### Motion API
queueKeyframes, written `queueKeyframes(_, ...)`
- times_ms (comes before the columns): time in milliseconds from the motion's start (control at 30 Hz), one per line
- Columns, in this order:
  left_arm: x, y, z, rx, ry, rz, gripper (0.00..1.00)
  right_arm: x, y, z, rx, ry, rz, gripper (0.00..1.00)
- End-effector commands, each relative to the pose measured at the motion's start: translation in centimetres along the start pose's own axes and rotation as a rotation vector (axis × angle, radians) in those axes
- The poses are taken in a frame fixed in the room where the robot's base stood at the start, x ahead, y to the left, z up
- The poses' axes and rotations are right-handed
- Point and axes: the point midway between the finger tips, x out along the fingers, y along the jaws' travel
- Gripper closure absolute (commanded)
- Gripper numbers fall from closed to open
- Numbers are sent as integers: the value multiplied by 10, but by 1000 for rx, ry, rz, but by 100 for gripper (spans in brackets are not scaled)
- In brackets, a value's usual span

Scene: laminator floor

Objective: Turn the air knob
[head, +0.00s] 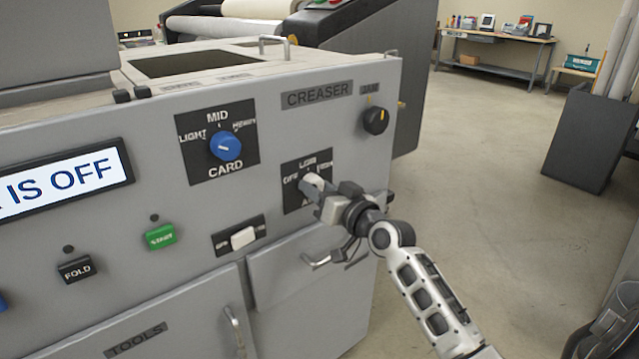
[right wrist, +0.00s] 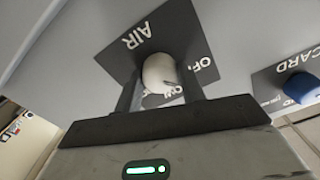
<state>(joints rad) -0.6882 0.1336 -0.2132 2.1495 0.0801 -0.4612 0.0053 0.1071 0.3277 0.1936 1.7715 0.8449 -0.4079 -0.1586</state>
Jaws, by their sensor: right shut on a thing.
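The air knob is a pale round knob on a black plate lettered AIR on the grey machine front. In the head view the air knob (head: 311,184) shows just past my right gripper (head: 318,190), which covers part of it and of the plate's lettering. In the right wrist view the air knob (right wrist: 160,73) sits between the two fingers of my right gripper (right wrist: 163,92). The fingers are shut on it from both sides. OFF and part of LOW can be read on the plate there. My left gripper is not in view.
A blue card knob (head: 226,147) is up and left of the air knob, a black knob (head: 375,121) up and right. A white switch (head: 243,238) and a drawer handle (head: 318,262) are below. Open floor (head: 480,200) lies right of the machine.

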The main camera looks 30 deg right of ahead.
Motion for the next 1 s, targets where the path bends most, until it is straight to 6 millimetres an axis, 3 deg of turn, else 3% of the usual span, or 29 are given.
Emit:
queueKeyframes(500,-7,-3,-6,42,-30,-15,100,0,0,-1,469,-3,1,83)
queueKeyframes(1000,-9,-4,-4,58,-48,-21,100,0,0,1,699,-2,1,83)
